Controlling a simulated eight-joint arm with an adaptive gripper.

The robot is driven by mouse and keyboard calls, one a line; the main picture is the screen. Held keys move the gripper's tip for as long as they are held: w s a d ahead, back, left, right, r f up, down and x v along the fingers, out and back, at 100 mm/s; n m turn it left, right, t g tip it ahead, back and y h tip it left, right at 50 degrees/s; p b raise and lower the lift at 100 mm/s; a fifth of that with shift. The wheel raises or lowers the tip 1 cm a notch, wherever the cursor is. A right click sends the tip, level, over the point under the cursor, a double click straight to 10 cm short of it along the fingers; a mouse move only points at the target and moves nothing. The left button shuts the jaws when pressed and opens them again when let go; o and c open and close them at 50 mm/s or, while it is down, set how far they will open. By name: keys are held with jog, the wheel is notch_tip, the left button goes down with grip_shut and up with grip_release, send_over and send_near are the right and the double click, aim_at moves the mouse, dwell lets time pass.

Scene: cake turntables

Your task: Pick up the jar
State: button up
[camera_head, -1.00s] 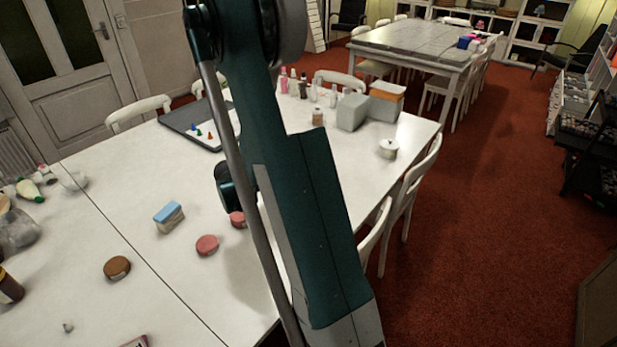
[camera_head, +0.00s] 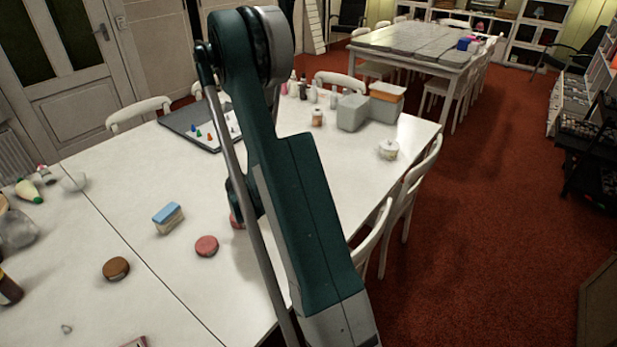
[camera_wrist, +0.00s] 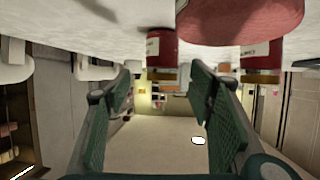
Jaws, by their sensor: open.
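A small white lidded jar (camera_head: 388,150) stands upright near the right edge of the white table. A smaller jar-like container (camera_head: 317,117) with a brownish band stands further back. I cannot tell which one the task means. In the wrist view, which looks upside down, a red labelled container (camera_wrist: 162,48) appears beyond my gripper (camera_wrist: 161,72), and another red labelled container (camera_wrist: 261,60) is to its right. My gripper is open, with nothing between its green fingers. In the head view my arm hides the gripper.
A large red round thing (camera_wrist: 240,18) is close in the wrist view. On the white table (camera_head: 120,215) are a blue-topped block (camera_head: 168,218), a pink disc (camera_head: 206,246), a brown disc (camera_head: 116,269), a dark tray (camera_head: 190,133) and grey boxes (camera_head: 352,113). White chairs (camera_head: 412,195) line its right side.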

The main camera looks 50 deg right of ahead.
jog(key=shift+x, duration=1.15)
jog(key=shift+w+b+x, duration=0.1)
jog(key=shift+b+x, duration=0.4)
jog(key=shift+x, duration=0.8)
jog(key=shift+w+b+x, duration=0.15)
jog(key=shift+b+x, duration=0.3)
jog(key=shift+x, duration=0.8)
jog(key=shift+d+r, duration=0.1)
jog(key=c, duration=1.1)
